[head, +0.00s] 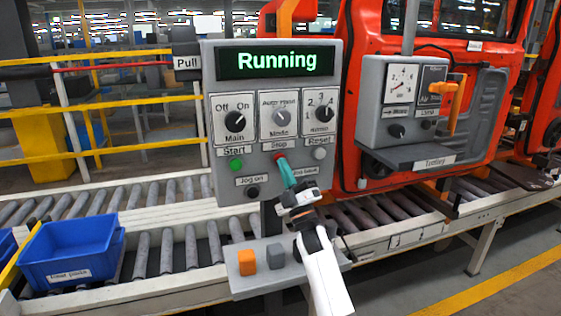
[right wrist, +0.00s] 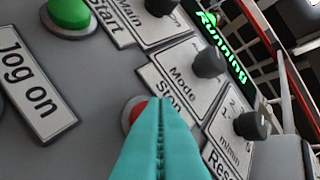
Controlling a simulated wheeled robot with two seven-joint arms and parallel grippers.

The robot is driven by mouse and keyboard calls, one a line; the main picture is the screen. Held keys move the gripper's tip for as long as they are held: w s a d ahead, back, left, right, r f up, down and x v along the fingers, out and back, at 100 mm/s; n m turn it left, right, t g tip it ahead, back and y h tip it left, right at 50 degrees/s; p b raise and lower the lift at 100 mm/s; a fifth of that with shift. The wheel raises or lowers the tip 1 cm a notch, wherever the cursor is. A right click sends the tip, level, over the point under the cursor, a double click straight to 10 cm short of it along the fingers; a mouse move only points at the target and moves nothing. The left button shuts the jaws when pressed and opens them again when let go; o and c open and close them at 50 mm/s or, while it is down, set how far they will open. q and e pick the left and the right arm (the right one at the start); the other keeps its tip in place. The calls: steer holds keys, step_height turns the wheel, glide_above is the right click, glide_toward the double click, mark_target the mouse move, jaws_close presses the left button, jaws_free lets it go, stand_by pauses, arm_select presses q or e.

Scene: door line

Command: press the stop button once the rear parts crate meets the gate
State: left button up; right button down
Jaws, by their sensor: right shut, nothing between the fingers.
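I cannot make out for sure which part is the gate. The red stop button (head: 280,158) is on the grey control panel, under the "Stop" label. My right gripper (head: 284,166) is shut and empty, its teal fingertips at the stop button. In the right wrist view the fingers (right wrist: 160,110) cover part of the red button (right wrist: 134,112); I cannot tell whether they touch it. My left gripper is out of view.
The panel display (head: 276,62) reads "Running". A green start button (head: 236,164) and a black jog button (head: 253,192) are close by. A second grey box (head: 385,140) stands right. A yellow bar (head: 20,257) lies at the crate's left, with another blue crate at the edge.

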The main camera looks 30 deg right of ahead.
steer(key=shift+w+d+b, duration=0.1)
steer(key=shift+w+b, duration=0.3)
stand_by(0.3)
steer(key=shift+s+r, duration=0.1)
steer(key=shift+s+a+p, duration=0.25)
steer(key=shift+s+p, duration=0.25)
steer(key=shift+s, duration=0.35)
steer(key=s+p, duration=0.1)
steer(key=s, duration=0.1)
steer(key=s+a+p, duration=0.1)
steer(key=s, duration=0.2)
stand_by(0.3)
stand_by(0.7)
